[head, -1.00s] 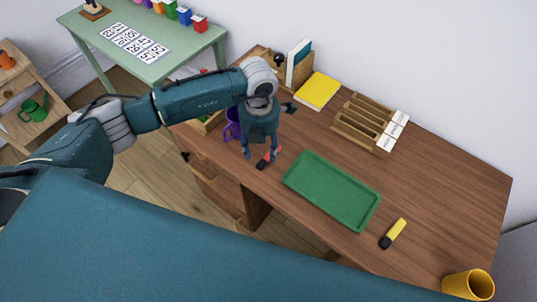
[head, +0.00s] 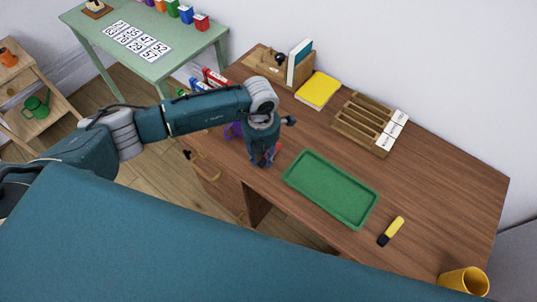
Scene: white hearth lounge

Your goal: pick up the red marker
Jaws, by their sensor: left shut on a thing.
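The red marker (head: 277,149) is mostly hidden by my left gripper (head: 266,158). Only small red parts of it show between and beside the fingers. My left gripper points down over the brown desk, just left of the green tray (head: 330,190), and is shut on the marker. I cannot tell whether the marker still touches the desk. My right gripper is not in view.
A yellow and black marker (head: 392,231) lies right of the tray, with a yellow cup (head: 464,281) at the desk's near right corner. A purple mug (head: 233,130) is partly behind my left arm. A wooden rack (head: 362,125) and yellow book (head: 317,90) stand behind.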

